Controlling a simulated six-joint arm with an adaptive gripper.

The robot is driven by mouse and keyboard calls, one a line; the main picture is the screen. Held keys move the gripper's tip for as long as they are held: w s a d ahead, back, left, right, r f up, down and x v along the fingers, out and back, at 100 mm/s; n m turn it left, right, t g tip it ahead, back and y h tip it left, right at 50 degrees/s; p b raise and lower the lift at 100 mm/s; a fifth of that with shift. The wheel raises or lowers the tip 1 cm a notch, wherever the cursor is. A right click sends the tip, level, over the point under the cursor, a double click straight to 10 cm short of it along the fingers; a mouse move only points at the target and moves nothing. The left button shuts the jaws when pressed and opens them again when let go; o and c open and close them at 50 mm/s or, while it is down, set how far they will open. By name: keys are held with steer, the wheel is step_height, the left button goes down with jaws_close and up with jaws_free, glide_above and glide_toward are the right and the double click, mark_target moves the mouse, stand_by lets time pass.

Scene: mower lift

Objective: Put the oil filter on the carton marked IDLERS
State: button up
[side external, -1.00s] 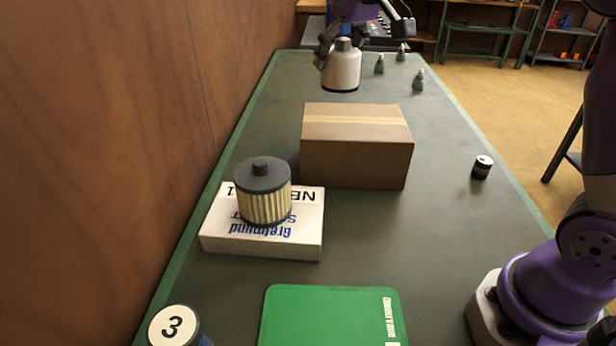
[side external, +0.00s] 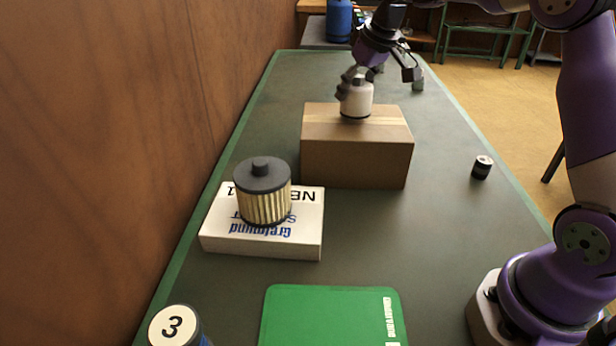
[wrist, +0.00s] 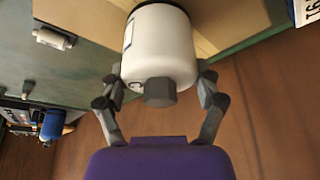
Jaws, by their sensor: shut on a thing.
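The oil filter, a white can with a grey hex nut on top and a dark rim below (side external: 356,99), is held upright by my gripper (side external: 355,82). In the wrist view my gripper (wrist: 160,95) has a finger on each side of the can (wrist: 157,45). The can is over the brown carton (side external: 355,163), near the middle of its top. I cannot tell whether its base touches the cardboard. The carton also shows beneath it in the wrist view (wrist: 215,18). No IDLERS marking is readable on the carton's visible faces.
A pleated filter with a dark cap (side external: 264,200) stands on a white printed box (side external: 262,246) left of the carton. A green case (side external: 325,315), a can marked 3 (side external: 173,327) and a small black-and-white cylinder (side external: 482,167) are on the bench. Wooden wall at left.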

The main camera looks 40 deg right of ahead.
steer(key=shift+f, duration=0.65)
steer(key=o, duration=1.2)
steer(key=shift+f, duration=0.15)
steer(key=shift+o, duration=0.2)
steer(key=v, duration=1.2)
steer(key=s+a+f, duration=0.1)
steer(key=s+a, duration=0.8)
steer(key=s+a+f+t, duration=0.1)
steer(key=s+a+f, duration=0.1)
steer(key=s+f, duration=0.5)
steer(key=shift+s+f, duration=0.3)
steer(key=shift+s, duration=0.9)
